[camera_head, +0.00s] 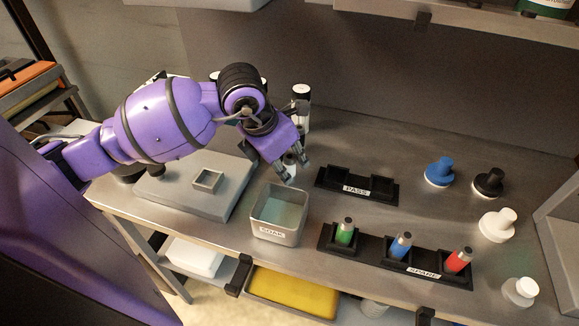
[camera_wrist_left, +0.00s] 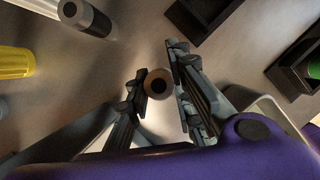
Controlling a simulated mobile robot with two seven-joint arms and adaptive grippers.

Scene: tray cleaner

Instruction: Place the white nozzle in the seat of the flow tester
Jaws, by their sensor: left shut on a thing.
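My left gripper (camera_head: 291,172) reaches in from the left and points down, above the bench behind the SOAK container. It is shut on a small pale cylinder, seemingly the white nozzle (camera_head: 289,158); the fingers partly hide it. A grey block with a small raised square seat (camera_head: 207,181), seemingly the flow tester (camera_head: 165,190), stands left of the SOAK container, under my arm. The seat looks empty. My right gripper is not in view.
The SOAK container (camera_head: 277,235) stands between the block and the SPARE rack (camera_head: 375,255), which holds green, blue and red nozzles. The PASS rack (camera_head: 335,184) looks empty. Blue, black and white knobbed pieces stand at the right. A white cylinder (camera_head: 301,120) stands behind my gripper.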

